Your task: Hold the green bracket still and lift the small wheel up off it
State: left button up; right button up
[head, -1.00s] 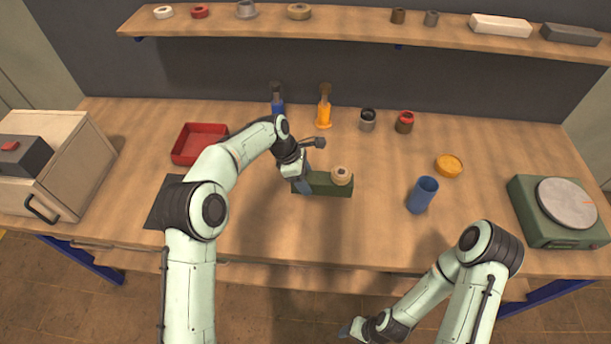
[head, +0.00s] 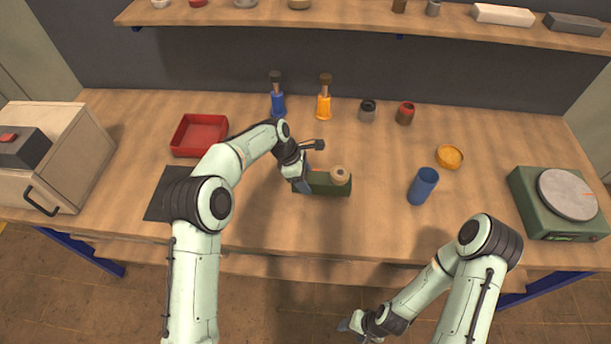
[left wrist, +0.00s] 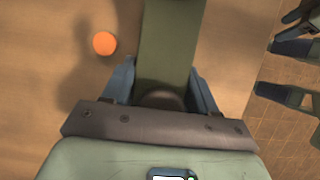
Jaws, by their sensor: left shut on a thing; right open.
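The green bracket (head: 325,184) lies flat on the bench, a long dark green block. The small wheel (head: 339,176), beige with a dark centre, sits on its right end. My left gripper (head: 303,187) is shut on the bracket's left end; in the left wrist view its fingers (left wrist: 161,88) flank the green bar (left wrist: 168,40), with a dark round part (left wrist: 160,101) between them. The wheel cannot be made out there. My right gripper (head: 355,328) is open and empty, low in front of the bench edge, away from the wheel; its fingers show in the left wrist view (left wrist: 292,72).
A red tray (head: 199,135) lies at left, a green scale (head: 560,205) at far right. An orange disc (left wrist: 104,43) shows beside the bracket. Bench in front of the bracket is clear.

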pick_arm(q)
jog(key=shift+f, duration=1.65)
jog(key=shift+d+f, duration=0.1)
jog(key=shift+f, duration=0.3)
jog(key=o, duration=1.5)
jog(key=shift+c, duration=0.2)
jog(key=shift+f, duration=0.1)
jog(key=c, duration=1.1)
jog(key=shift+s, duration=0.1)
